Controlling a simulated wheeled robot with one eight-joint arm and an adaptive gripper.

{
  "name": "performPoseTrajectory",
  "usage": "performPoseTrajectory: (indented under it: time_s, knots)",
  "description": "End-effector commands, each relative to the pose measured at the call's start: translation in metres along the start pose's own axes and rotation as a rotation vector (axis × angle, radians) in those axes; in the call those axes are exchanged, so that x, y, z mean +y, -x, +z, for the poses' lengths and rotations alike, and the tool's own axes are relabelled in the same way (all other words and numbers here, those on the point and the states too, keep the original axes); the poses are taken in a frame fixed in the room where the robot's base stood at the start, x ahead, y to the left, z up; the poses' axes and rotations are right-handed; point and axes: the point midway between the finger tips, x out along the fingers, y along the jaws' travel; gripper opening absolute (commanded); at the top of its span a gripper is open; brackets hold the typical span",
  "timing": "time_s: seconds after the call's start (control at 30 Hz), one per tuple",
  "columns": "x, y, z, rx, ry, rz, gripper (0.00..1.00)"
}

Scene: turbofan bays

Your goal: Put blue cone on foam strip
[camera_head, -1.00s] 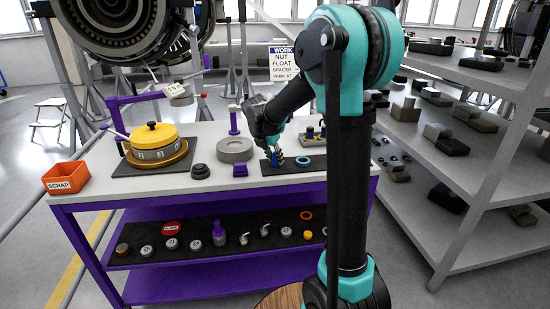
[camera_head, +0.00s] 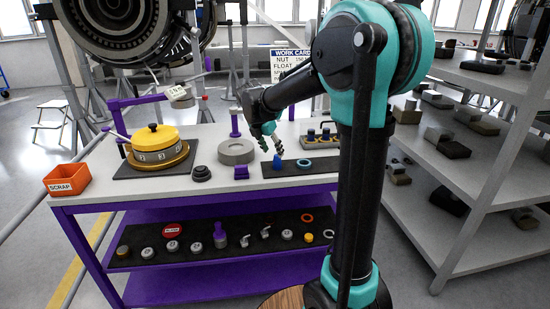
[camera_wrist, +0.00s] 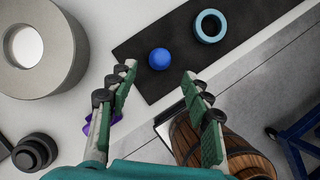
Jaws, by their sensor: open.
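The blue cone (camera_head: 277,163) stands on the dark foam strip (camera_head: 327,168) near its left end, on the table's right half. In the wrist view the blue cone (camera_wrist: 159,58) shows from above as a round blue shape, on the dark foam strip (camera_wrist: 255,22). My gripper (camera_head: 273,145) is above the cone in the head view. In the wrist view my gripper (camera_wrist: 158,72) is open, its fingers spread with nothing between them, and the cone is ahead of the fingertips, apart from them.
A teal ring (camera_wrist: 209,25) lies on the strip right of the cone. A large grey ring (camera_head: 237,151) and a small purple block (camera_head: 241,172) stand left of it. A yellow-lidded pot (camera_head: 155,142) and an orange scrap bin (camera_head: 66,178) are farther left. Shelves (camera_head: 455,190) stand at right.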

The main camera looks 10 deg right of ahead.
Motion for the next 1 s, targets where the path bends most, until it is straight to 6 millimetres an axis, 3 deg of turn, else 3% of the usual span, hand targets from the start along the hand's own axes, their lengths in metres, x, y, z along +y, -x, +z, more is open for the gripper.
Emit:
performPoseTrajectory:
  time_s: [0.1,0.3,0.5,0.63,0.77,1.0]
  knots:
    - [0.0,0.024,0.0,0.0,0.0,0.001,0.5]
    - [0.0,0.05,0.0,0.0,0.0,0.001,0.5]
    - [-0.001,0.058,0.0,0.0,-0.004,0.0,0.5]
    - [-0.012,0.051,-0.005,0.01,-0.09,0.006,0.5]
    - [-0.044,0.031,-0.022,0.045,-0.364,0.023,0.5]
    - [-0.125,-0.017,-0.08,0.154,-1.107,0.037,0.5]
